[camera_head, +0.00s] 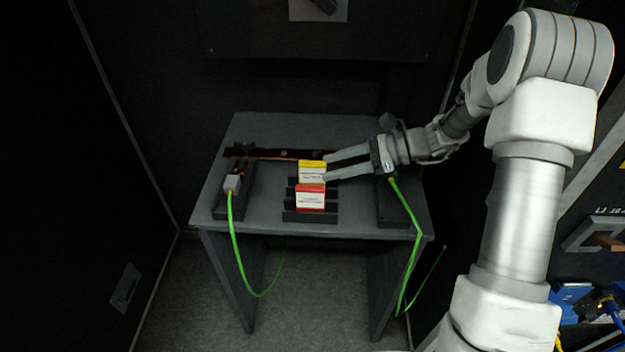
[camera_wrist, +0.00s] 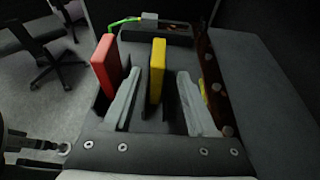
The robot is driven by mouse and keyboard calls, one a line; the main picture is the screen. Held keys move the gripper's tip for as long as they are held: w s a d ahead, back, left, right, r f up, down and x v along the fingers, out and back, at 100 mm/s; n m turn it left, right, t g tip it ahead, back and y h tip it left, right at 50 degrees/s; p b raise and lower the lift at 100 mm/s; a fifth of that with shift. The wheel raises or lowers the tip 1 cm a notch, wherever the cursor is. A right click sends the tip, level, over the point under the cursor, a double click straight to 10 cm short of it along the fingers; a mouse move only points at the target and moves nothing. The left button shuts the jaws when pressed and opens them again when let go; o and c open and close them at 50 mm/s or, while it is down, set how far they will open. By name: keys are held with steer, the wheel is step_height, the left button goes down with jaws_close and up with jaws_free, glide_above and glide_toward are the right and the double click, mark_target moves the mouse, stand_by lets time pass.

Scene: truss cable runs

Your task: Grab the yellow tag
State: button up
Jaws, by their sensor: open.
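The yellow tag (camera_head: 312,171) stands upright in a dark slotted rack (camera_head: 309,217) on the grey table, with a white label on its front. In the wrist view the yellow tag (camera_wrist: 157,70) stands between the two fingers of my gripper (camera_wrist: 158,100), with a gap on each side. My gripper (camera_head: 328,169) reaches in from the right, open, its fingertips at the tag. A red tag (camera_head: 310,198) stands in the rack in front of the yellow one; in the wrist view the red tag (camera_wrist: 106,65) is left of the left finger, outside the jaws.
A green cable (camera_head: 233,240) hangs from a grey connector (camera_head: 232,183) at the table's left. Another green cable (camera_head: 412,225) hangs at the right. A dark brown bar (camera_head: 262,153) lies behind the rack. The grey table (camera_head: 266,128) is clear at the back left.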

mark_target(313, 171)
steer(key=b+x, duration=0.1)
steer(key=x, duration=0.4)
steer(key=shift+s+a+r, duration=0.15)
steer(key=shift+a, duration=0.1)
jaws_close()
